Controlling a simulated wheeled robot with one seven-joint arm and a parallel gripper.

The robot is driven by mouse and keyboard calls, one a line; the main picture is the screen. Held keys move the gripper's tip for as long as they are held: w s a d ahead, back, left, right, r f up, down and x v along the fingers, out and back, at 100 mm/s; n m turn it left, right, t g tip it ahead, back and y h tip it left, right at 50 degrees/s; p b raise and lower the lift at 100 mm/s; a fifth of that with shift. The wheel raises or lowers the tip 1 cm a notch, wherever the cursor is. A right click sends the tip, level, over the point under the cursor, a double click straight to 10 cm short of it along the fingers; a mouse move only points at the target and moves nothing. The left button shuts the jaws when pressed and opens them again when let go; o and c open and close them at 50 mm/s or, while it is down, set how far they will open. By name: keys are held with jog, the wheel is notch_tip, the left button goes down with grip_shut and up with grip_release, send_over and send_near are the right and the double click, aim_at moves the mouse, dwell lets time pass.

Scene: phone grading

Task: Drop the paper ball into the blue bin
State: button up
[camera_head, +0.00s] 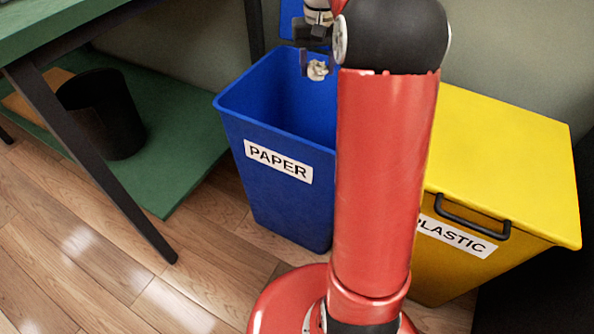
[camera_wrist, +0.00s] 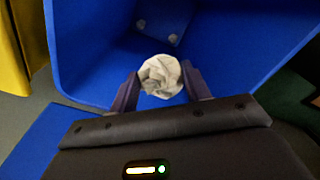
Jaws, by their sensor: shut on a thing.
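A crumpled whitish paper ball (camera_head: 317,70) is held between the fingers of my gripper (camera_head: 316,66), which is shut on it. It also shows in the wrist view (camera_wrist: 161,76), pinched between the two dark fingertips (camera_wrist: 161,84). The blue bin (camera_head: 275,208) stands on the floor with its top open and a "PAPER" label on its front. In the head view my gripper appears over the bin's opening. In the wrist view the bin's inner walls (camera_wrist: 90,45) lie behind the ball. My red arm hides the bin's right part in the head view.
A yellow bin (camera_head: 510,140) with a closed lid and a "PLASTIC" label stands to the right of the blue bin. A table with a dark leg (camera_head: 95,165) and a green lower shelf holding a black bin (camera_head: 100,115) is at the left. The wooden floor in front is clear.

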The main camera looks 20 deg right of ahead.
aim_at(317, 79)
notch_tip(317, 79, down, 4)
jog(key=b, duration=0.3)
jog(key=shift+f, duration=0.1)
jog(key=o, duration=1)
jog(key=shift+r+p, duration=1.05)
jog(key=shift+r, duration=2.9)
